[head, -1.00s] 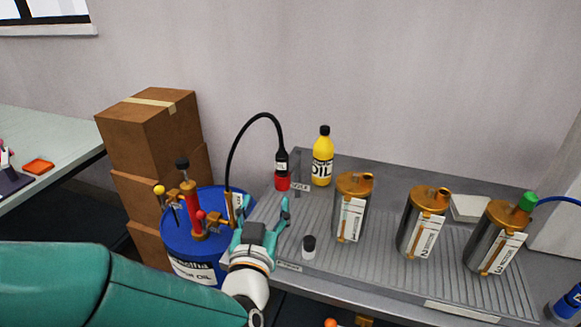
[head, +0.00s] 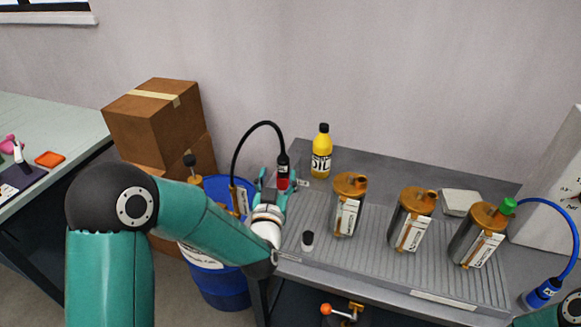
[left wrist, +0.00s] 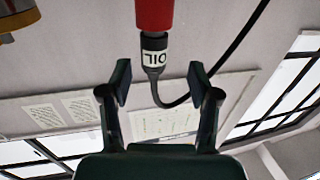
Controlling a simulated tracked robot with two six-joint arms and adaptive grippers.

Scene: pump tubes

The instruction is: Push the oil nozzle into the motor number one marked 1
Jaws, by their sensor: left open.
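The oil nozzle (head: 282,161), black and red with a pale label, hangs on a black hose left of the motors. My left gripper (head: 278,180) is open, with its fingers either side of the nozzle's red part in the head view. In the left wrist view the nozzle's black part (left wrist: 154,52) reads OIL and lies just beyond the gap between the open fingers (left wrist: 160,72). I cannot tell if they touch it. The leftmost motor (head: 347,208) stands upright with an orange-brown top and a white label; its number is hard to read. My right gripper is out of view.
A blue drum (head: 222,287) stands left.

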